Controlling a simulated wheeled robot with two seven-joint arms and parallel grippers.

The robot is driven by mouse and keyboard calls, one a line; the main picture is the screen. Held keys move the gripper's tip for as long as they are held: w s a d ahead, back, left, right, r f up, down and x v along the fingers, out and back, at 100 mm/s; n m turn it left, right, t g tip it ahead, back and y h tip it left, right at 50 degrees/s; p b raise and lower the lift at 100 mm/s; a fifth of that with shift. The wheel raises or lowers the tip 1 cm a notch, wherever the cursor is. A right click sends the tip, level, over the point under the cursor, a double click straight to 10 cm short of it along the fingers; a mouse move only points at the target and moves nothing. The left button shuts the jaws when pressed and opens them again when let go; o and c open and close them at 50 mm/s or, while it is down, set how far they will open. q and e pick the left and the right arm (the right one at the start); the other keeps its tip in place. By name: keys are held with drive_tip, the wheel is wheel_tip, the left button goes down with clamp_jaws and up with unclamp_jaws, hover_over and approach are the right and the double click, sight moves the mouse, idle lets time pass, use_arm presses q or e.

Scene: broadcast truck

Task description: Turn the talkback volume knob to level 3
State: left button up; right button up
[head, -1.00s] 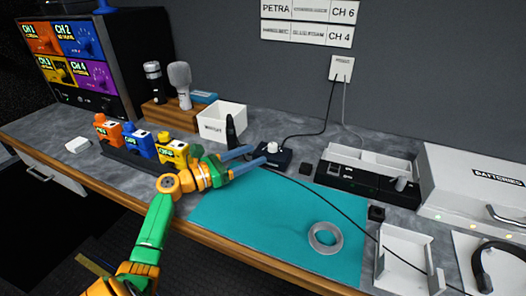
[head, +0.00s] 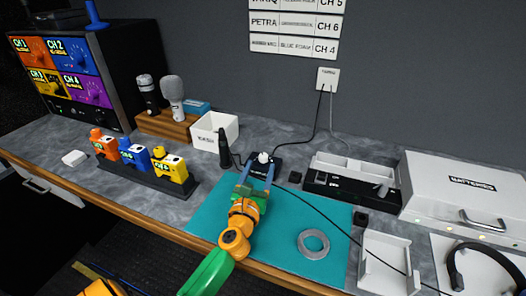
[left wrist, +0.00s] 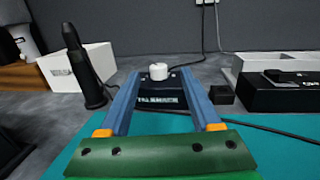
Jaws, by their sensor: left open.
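The talkback box (head: 257,171) is a small dark box with a white knob (head: 263,157) on top, at the back edge of the teal mat. In the left wrist view the white knob (left wrist: 158,71) stands up from the box (left wrist: 160,101), whose front label is partly readable. My left gripper (head: 257,172) is open, its two blue fingers pointing at the box. In the left wrist view the fingers (left wrist: 158,82) lie on either side of the box, with the knob centred beyond their tips. The knob's level marks are too small to read. My right gripper is not in view.
The teal mat (head: 213,211) carries a grey tape roll (head: 313,243). A black handheld device (head: 224,150) and a white bin (head: 203,129) stand left of the box. A black cable (head: 310,205) crosses the mat. A small black cube (head: 295,177) sits to the right.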

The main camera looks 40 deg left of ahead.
sight(263, 160)
use_arm(q)
drive_tip(key=shift+s+d+f+g, duration=0.15)
drive_tip(key=shift+s+d+g, duration=0.1)
drive_tip(key=shift+d+g, duration=0.05)
drive_tip(key=shift+w+a+f+n+y, duration=0.15)
drive_tip(key=shift+w+n+y, duration=0.1)
drive_tip(key=shift+n+y, duration=0.05)
drive_tip(key=x, duration=0.3)
drive_tip(key=b+x, duration=0.1)
drive_tip(key=x, duration=0.2)
drive_tip(key=shift+w+a+f, duration=0.2)
drive_tip(key=shift+r, duration=0.1)
clamp_jaws()
